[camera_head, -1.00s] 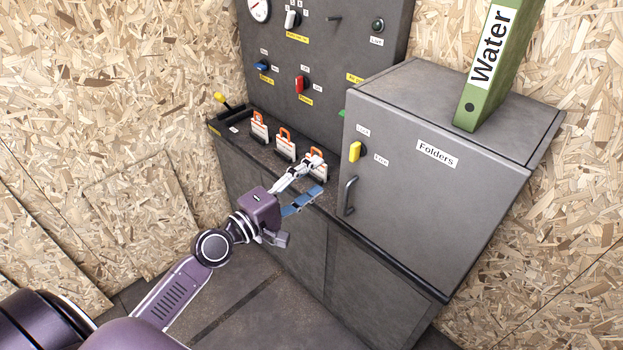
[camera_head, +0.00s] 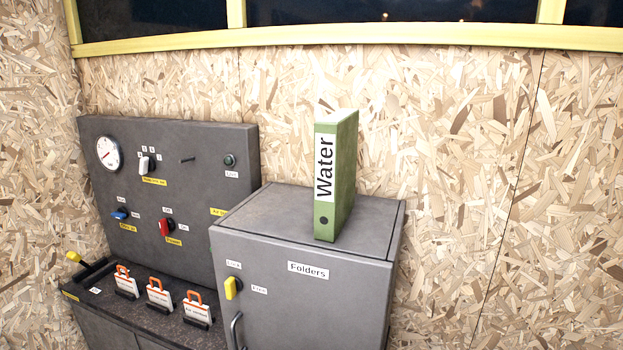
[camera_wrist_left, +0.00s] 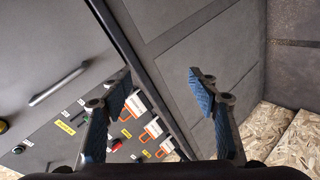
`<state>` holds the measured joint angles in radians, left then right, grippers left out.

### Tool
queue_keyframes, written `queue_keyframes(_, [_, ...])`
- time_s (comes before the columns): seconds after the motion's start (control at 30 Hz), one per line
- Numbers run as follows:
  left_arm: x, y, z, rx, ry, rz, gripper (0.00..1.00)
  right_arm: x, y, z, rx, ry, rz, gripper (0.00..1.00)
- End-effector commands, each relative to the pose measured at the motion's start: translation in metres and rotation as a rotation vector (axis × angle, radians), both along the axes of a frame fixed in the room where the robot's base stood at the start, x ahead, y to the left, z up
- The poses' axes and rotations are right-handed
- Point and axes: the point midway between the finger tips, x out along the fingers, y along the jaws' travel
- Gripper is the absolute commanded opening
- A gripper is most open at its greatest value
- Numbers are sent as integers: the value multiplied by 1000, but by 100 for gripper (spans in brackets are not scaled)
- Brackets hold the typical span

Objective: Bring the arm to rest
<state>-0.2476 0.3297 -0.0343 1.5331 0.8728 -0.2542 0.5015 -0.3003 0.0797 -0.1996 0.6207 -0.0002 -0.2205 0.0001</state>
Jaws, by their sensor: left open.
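My left gripper (camera_wrist_left: 158,90) shows in the left wrist view, its two blue-padded fingers spread apart with nothing between them. Beyond the fingers are the grey cabinet fronts and the control panel, seen tilted. Neither my left arm nor my left gripper is in the head view now. My right gripper is in neither view.
A grey control panel (camera_head: 185,225) with knobs stands at the left. Several orange-handled tags (camera_head: 158,293) stand on the ledge below it. A grey Folders cabinet (camera_head: 310,300) with a yellow knob (camera_head: 232,288) carries a green Water binder (camera_head: 343,180). A chipboard wall (camera_head: 480,190) is behind.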

Motion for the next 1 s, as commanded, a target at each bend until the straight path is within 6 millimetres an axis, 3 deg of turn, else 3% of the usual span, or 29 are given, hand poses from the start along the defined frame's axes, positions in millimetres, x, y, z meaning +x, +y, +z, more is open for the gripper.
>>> queue_keyframes(0.03, [-18, 0, -39, 59, 60, -18, 55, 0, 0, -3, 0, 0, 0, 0])
queue_keyframes(0.2, [-91, -3, -149, 281, 247, -138, 55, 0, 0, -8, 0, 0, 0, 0])
queue_keyframes(0.37, [-177, -14, -236, 467, 418, -316, 55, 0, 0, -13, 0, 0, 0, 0])
queue_keyframes(0.5, [-265, -29, -296, 606, 557, -521, 55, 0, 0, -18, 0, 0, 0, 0])
queue_keyframes(0.7, [-378, -49, -346, 742, 690, -822, 55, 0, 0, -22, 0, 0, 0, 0])
queue_keyframes(0.8, [-413, -55, -356, 778, 722, -926, 55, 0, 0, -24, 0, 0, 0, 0])
queue_keyframes(0.9, [-431, -58, -360, 794, 736, -983, 55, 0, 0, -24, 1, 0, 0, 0])
queue_keyframes(1.0, [-435, -59, -360, 799, 738, -997, 55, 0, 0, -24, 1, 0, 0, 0])
